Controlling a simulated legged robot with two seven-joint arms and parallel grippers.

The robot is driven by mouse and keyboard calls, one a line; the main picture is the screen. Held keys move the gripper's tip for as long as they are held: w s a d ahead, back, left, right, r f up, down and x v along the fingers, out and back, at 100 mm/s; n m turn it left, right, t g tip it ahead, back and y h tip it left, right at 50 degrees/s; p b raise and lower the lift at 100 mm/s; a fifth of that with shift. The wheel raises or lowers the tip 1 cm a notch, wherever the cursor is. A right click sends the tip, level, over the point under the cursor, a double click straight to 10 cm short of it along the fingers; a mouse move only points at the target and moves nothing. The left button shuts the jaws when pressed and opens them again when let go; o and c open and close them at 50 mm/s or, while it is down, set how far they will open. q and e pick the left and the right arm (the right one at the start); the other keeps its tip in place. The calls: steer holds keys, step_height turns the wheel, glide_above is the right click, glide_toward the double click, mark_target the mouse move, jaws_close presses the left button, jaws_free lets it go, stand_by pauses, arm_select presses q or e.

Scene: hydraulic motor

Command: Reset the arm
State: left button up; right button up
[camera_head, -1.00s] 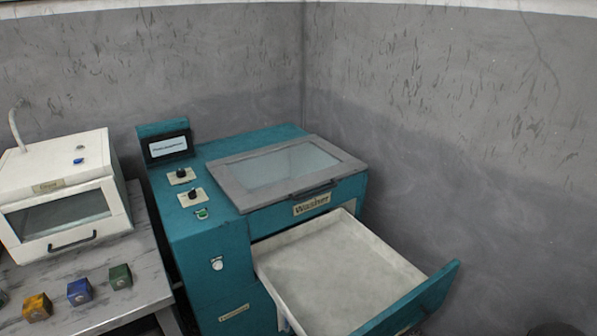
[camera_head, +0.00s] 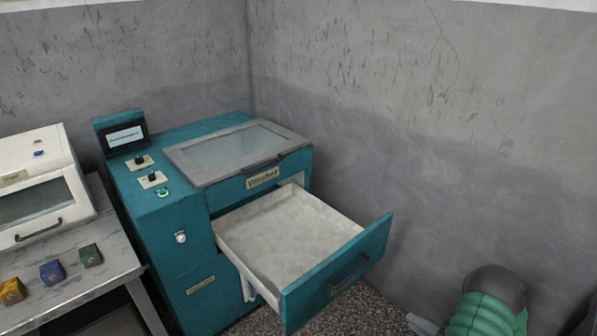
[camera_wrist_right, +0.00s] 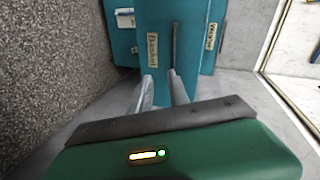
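My right arm comes in at the lower right of the head view, with a light grey part of the right gripper (camera_head: 422,324) just showing at the bottom edge. In the right wrist view the two grey fingers of the right gripper (camera_wrist_right: 162,88) stand apart with nothing between them. The teal washer (camera_head: 205,205) shows beyond the fingertips, apart from them. My left gripper is in no view.
The washer's drawer (camera_head: 335,272) is pulled out and its white tray looks empty. The washer lid (camera_head: 240,150) is closed. At left, a table (camera_head: 105,262) holds a white oven-like box (camera_head: 45,200) and small yellow, blue and green cubes (camera_head: 91,255). Grey walls stand behind and right.

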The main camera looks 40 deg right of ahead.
steer(key=w+r+n+g+h+p, duration=0.1)
steer(key=w+r+n+g+h, duration=0.2)
steer(key=w, duration=0.5)
steer(key=w+r+n+p, duration=0.2)
steer(key=w+r, duration=0.3)
steer(key=w, duration=0.3)
steer(key=w+a+r+n+g+p, duration=0.25)
steer(key=w+a+r, duration=0.35)
steer(key=a, duration=0.4)
steer(key=s+a+r+n+g+y+p, duration=0.1)
steer(key=s+a+n+g, duration=0.2)
steer(key=a, duration=1)
steer(key=s+a+r+n+g+y+p, duration=0.1)
steer(key=s+a+r+n+g, duration=0.1)
steer(key=s+a, duration=0.7)
steer(key=shift+a+n+g+y, duration=0.55)
steer(key=shift+a+n, duration=0.8)
steer(key=shift+a, duration=1.4)
